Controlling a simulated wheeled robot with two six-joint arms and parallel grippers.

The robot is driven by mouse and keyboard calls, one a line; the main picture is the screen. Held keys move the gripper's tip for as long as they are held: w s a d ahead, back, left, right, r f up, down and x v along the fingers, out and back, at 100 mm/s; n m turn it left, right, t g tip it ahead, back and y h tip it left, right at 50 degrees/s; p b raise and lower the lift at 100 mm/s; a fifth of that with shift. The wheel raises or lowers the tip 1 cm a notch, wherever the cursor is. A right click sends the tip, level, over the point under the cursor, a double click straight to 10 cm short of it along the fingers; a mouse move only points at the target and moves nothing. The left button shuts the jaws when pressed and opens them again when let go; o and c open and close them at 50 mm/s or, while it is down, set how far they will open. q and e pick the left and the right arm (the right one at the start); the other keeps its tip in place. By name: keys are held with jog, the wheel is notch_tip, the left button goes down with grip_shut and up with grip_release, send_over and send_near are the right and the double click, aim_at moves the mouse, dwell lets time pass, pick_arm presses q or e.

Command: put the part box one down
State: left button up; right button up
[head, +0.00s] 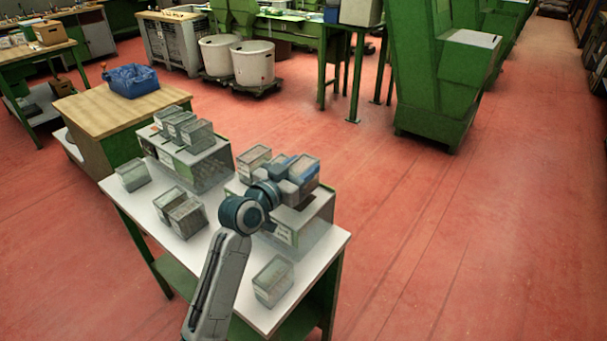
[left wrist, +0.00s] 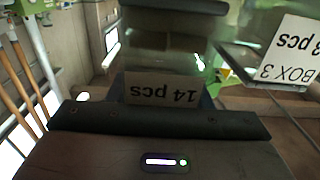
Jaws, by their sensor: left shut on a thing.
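My left gripper (head: 290,187) is shut on a clear-walled part box (head: 305,168) above the right-hand large clear bin (head: 312,228). In the left wrist view, the held box (left wrist: 165,45) fills the upper middle, and its piece-count label (left wrist: 160,90) reads upside down. The gripper and wrist hide part of the box and of the bin top, so I cannot tell whether the box touches the bin. Another part box (head: 253,160) sits on the same bin, just left of the gripper. My right gripper is not in view.
The white table (head: 222,290) also carries several part boxes: one at the left (head: 132,175), a pair in the middle (head: 180,210), one at the front right (head: 273,281). The left large bin (head: 205,168) has several on top. A BOX 3 label (left wrist: 287,62) shows in the left wrist view.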

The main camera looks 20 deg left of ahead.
pick_arm(q)
jog(key=shift+w+d, duration=0.2)
jog(key=shift+w, duration=0.1)
jog(key=shift+f, duration=0.35)
notch_tip(320, 180, down, 2)
jog(key=shift+f+p, duration=0.1)
jog(key=shift+p, duration=0.35)
jog(key=shift+f, duration=0.3)
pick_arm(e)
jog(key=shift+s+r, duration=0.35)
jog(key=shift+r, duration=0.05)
pick_arm(q)
jog(key=shift+f, duration=0.25)
jog(key=o, duration=1)
jog(key=shift+r, duration=0.1)
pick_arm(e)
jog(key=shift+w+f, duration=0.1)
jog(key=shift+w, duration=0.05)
